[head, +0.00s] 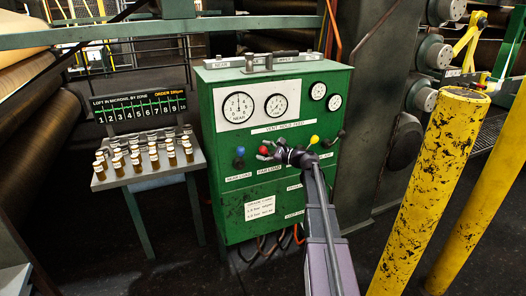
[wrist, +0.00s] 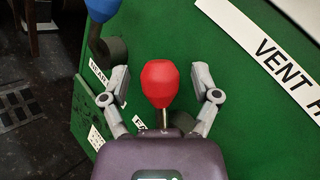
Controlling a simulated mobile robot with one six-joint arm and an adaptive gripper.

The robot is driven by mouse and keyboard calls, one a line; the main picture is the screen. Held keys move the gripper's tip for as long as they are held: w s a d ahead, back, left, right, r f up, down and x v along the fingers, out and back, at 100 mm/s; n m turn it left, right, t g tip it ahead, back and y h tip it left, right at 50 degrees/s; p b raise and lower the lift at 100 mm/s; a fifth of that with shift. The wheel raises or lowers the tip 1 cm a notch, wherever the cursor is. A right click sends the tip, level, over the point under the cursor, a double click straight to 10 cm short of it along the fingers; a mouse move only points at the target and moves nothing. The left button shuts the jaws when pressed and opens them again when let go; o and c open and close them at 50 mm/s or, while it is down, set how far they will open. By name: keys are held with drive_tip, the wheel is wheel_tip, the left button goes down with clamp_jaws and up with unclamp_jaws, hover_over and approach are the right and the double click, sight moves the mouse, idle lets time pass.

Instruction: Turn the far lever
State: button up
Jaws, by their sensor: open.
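The green control cabinet (head: 232,205) stands in the middle of the head view with its levers on the front panel. The lever with the red knob (head: 264,151) is above the "FAR LOAD" label (head: 269,170). The red knob also shows in the wrist view (wrist: 159,84), between my open fingers and apart from both. My gripper (wrist: 163,92) is open around it; in the head view my gripper (head: 268,151) is at the panel, with my arm hiding part of it. The blue-knobbed lever (head: 239,153) is to the left, above "NEAR LOAD", and a yellow knob (head: 314,139) is to the right.
Gauges (head: 239,107) and a "VENT HOLD" label strip (head: 281,127) sit above the levers. A side table (head: 150,176) with several small bottles stands to the left. A yellow post (head: 430,190) stands close on the right. Dark floor shows between.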

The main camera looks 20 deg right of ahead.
drive_tip(key=shift+c, duration=0.2)
clamp_jaws()
